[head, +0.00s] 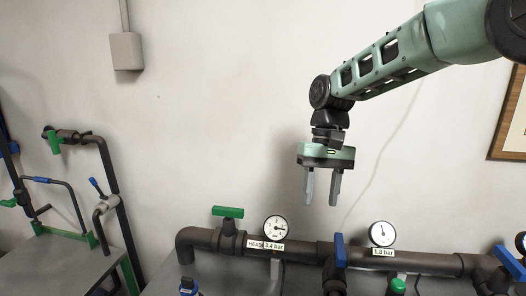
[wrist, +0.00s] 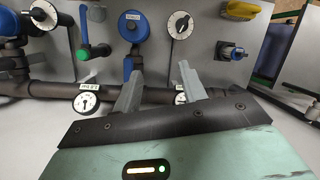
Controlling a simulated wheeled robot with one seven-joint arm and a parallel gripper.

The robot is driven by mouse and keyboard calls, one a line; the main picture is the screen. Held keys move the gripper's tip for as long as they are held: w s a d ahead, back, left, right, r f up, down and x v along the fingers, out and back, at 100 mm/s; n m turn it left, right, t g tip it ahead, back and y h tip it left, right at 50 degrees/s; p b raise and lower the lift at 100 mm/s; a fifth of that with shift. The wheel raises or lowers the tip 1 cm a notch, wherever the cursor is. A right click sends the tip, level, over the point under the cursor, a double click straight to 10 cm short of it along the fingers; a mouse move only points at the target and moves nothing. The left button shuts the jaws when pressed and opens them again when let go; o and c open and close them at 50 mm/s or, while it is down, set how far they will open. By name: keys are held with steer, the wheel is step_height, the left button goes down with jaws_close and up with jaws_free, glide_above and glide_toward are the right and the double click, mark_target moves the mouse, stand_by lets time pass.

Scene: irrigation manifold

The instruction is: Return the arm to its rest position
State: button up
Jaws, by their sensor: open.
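My gripper (head: 322,188) hangs from my green arm, pointing down, in the head view. Its two grey fingers are apart with nothing between them. It is above the dark manifold pipe (head: 300,251) and in front of the white wall, clear of the pipe. In the wrist view the two fingers of my gripper (wrist: 160,90) spread apart, with the pipe and gauges behind them.
The pipe carries a green-handled valve (head: 228,212), a gauge labelled 3.4 bar (head: 276,228), a blue handle (head: 340,250) and a gauge labelled 1.8 bar (head: 382,234). More pipework (head: 110,180) stands at left. A picture frame (head: 510,120) hangs at right.

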steer(key=s+a+f+n+t, duration=0.1)
steer(key=s+a+n, duration=0.2)
steer(key=s, duration=1.1)
steer(key=s+d+f+n+t, duration=0.1)
steer(key=s+d+f, duration=0.1)
steer(key=s, duration=0.5)
steer(key=s+d+f+n+t, duration=0.1)
steer(key=s+d+f+n, duration=0.1)
steer(key=s, duration=0.5)
steer(key=shift+s+d+f, duration=0.15)
steer(key=shift+s+f, duration=0.25)
steer(key=shift+f, duration=0.05)
